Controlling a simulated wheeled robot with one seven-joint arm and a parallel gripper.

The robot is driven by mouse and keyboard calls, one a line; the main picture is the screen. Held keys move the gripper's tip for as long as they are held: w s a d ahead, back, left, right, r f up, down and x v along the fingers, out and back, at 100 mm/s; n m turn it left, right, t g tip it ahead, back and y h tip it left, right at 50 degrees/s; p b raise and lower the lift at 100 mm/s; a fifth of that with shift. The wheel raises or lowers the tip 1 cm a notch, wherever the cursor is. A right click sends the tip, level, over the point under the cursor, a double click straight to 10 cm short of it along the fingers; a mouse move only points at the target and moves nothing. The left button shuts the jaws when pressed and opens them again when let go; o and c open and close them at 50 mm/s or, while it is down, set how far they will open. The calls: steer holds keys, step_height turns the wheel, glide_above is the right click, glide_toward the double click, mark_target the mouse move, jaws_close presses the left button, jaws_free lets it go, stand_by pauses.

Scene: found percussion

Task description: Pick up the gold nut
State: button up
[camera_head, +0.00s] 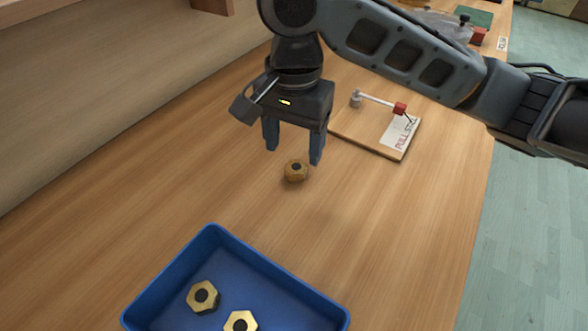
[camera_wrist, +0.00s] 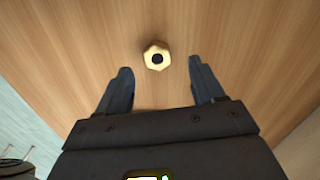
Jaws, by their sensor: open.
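A gold nut (camera_head: 296,171) with a dark hole lies flat on the wooden table, in the middle of the head view. In the wrist view the same nut (camera_wrist: 157,56) lies ahead of the fingertips, between their lines. My gripper (camera_head: 293,156) is open and empty, its fingers pointing down. It is above the table and apart from the nut. In the wrist view my gripper (camera_wrist: 160,74) shows its two fingers spread wider than the nut. Two more gold nuts, one at left (camera_head: 203,297) and one at right (camera_head: 240,323), lie in the blue tray (camera_head: 278,271).
A wooden board (camera_head: 372,143) with a small lever, a red block and a "PULL" label stands behind my gripper at right. A wall panel (camera_head: 100,90) runs along the table's left side. The table (camera_head: 400,230) is bare around the nut.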

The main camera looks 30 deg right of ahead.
mark_target(296, 167)
steer(key=shift+s+d+f, duration=0.1)
steer(key=shift+d+f, duration=0.05)
steer(key=shift+f, duration=2.1)
steer(key=c, duration=1.2)
steer(key=shift+r, duration=0.15)
step_height(296, 167, up, 4)
steer(key=shift+f, duration=0.1)
steer(key=s+d+r, duration=0.1)
steer(key=d+r, duration=0.1)
steer(key=d, duration=0.1)
steer(key=s+d+r, duration=0.1)
steer(key=d+r, duration=0.1)
steer(key=d, duration=0.2)
steer(key=s+d+r, duration=0.2)
steer(key=d+r, duration=0.1)
steer(key=d, duration=0.1)
steer(key=shift+s+p, duration=0.1)
steer(key=shift+p, duration=0.2)
